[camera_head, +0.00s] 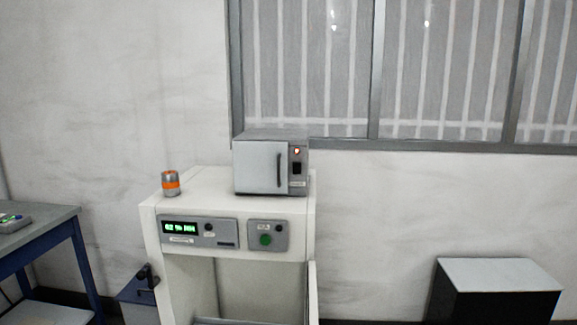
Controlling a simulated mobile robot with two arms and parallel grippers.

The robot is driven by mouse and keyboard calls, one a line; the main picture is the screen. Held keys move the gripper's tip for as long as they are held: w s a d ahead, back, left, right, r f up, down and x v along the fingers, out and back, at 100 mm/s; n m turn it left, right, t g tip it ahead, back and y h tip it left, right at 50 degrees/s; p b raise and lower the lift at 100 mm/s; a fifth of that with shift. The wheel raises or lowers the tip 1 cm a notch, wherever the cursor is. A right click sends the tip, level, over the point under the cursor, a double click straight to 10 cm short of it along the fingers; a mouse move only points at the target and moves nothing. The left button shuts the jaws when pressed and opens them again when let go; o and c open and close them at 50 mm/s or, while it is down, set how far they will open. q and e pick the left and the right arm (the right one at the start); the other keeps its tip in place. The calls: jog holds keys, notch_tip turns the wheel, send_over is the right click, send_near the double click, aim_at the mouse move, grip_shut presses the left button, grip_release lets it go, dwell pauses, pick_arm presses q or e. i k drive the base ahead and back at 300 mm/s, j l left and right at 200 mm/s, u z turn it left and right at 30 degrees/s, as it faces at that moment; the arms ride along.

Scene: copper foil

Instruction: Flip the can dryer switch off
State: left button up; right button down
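A small grey oven-like box (262,166), which looks like the can dryer, stands on a white bench. Its door with a dark vertical handle (278,170) is shut. On its right-hand panel a red light (297,151) is lit. Below the light is a dark switch (297,168); its position is too small to tell. A small can with an orange band (170,184) stands on the bench to the left of the dryer, apart from it. Neither of my grippers is in view.
The white bench (215,186) has a green display (181,228) and a green button (265,240) on its front. A blue table (45,242) stands at left, with a dark blue box (138,291) beside the bench. A black box with a grey top (499,273) stands at right.

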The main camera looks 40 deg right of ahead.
aim_at(297, 165)
jog(key=k+l+u, duration=0.15)
jog(key=l, duration=1.35)
jog(key=i, duration=0.05)
